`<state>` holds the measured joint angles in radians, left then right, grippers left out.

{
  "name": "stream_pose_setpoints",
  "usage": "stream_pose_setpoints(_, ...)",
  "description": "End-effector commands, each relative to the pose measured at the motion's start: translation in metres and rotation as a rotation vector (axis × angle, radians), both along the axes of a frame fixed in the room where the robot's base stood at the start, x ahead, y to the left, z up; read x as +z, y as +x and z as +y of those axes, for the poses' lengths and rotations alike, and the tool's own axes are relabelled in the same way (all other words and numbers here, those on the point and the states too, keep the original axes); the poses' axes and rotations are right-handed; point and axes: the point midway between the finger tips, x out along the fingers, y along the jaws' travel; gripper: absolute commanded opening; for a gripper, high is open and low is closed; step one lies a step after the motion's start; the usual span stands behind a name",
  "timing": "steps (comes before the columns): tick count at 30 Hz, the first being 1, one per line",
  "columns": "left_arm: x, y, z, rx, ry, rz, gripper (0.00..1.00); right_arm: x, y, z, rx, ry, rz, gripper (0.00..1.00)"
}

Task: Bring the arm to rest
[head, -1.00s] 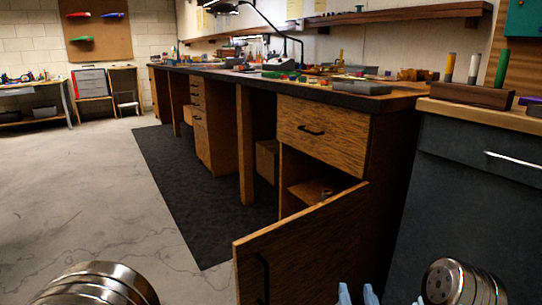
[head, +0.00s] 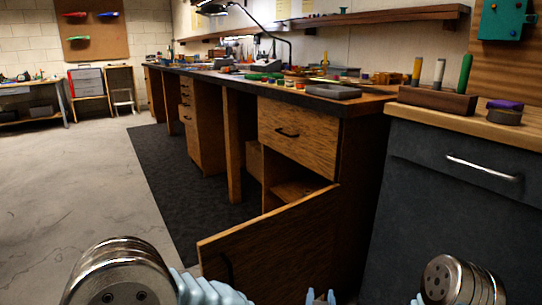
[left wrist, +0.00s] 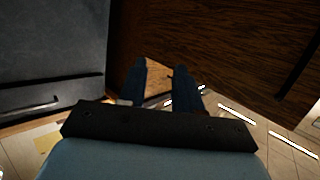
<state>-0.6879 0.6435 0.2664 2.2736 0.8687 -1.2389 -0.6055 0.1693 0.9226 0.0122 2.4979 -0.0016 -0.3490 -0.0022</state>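My left gripper (head: 321,297) shows only as two light-blue fingertips at the bottom edge of the head view, with a gap between them. In the left wrist view the fingers (left wrist: 160,82) look dark and stand apart. I see nothing held between them, only a brown, wood-like surface beyond. The gripper is in front of the wooden workbench, near its swung-open cabinet door (head: 275,245). Part of my left arm (head: 200,288) shows at the bottom. A small light-blue sliver at the bottom right may belong to my right arm; its fingers cannot be made out.
The open door juts out low ahead of me. The long workbench (head: 365,103) carries several small items. A dark grey cabinet (head: 450,205) with a metal handle stands at the right, with a wooden pen block (head: 437,102) on top. The concrete floor (head: 75,195) at the left is clear.

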Motion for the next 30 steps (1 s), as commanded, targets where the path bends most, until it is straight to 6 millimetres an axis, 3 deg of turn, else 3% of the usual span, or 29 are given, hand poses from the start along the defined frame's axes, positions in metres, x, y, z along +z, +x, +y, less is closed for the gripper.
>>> stream_pose_setpoints(4,-0.053,0.024,0.038,-0.019,-0.008,0.175,0.34,0.020,0.000,0.001,0.002,0.001,0.000,0.43)
stream_pose_setpoints(8,-0.123,0.023,0.090,-0.032,-0.040,0.429,0.34,0.039,-0.001,0.002,0.004,0.001,-0.001,0.43)
stream_pose_setpoints(11,-0.183,-0.009,0.141,-0.025,-0.089,0.694,0.34,0.055,-0.002,0.003,0.006,0.002,-0.001,0.43)
stream_pose_setpoints(12,-0.202,-0.027,0.158,-0.019,-0.111,0.798,0.34,0.060,-0.002,0.004,0.007,0.002,-0.001,0.43)
stream_pose_setpoints(15,-0.236,-0.077,0.192,-0.001,-0.167,1.023,0.34,0.070,-0.002,0.004,0.009,0.002,0.000,0.43)
stream_pose_setpoints(18,-0.253,-0.118,0.212,0.016,-0.210,1.183,0.34,0.076,-0.003,0.005,0.010,0.003,-0.001,0.43)
stream_pose_setpoints(21,-0.260,-0.141,0.221,0.024,-0.236,1.272,0.34,0.078,-0.003,0.005,0.010,0.003,-0.001,0.43)
stream_pose_setpoints(24,-0.263,-0.151,0.224,0.026,-0.243,1.305,0.34,0.078,-0.003,0.005,0.010,0.003,-0.001,0.43)
stream_pose_setpoints(30,-0.264,-0.151,0.224,0.025,-0.243,1.305,0.34,0.077,-0.003,0.005,0.010,0.003,-0.001,0.43)
